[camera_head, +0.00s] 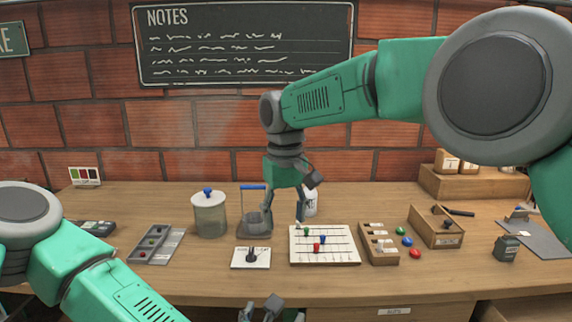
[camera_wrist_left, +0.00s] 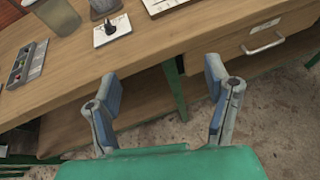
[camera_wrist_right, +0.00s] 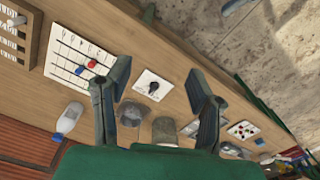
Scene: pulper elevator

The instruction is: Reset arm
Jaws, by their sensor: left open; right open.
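My right gripper (camera_head: 284,212) is open and empty, pointing down above the back of the table, just right of the grey stand with a blue handle (camera_head: 253,187). In the right wrist view the right gripper (camera_wrist_right: 158,80) has its fingers apart, with a white plate with a black knob (camera_wrist_right: 153,86) seen between them. My left gripper (camera_head: 260,306) is low at the front edge, partly cut off by the frame. In the left wrist view the left gripper (camera_wrist_left: 164,82) is open and empty, in front of the table's edge.
On the wooden table (camera_head: 200,279) are a lidded jar (camera_head: 209,216), a grey tray (camera_head: 156,244), a white pegboard (camera_head: 340,256), a slotted block (camera_head: 379,257), coloured balls (camera_head: 402,231) and a wooden box (camera_head: 425,230). A brick wall stands behind.

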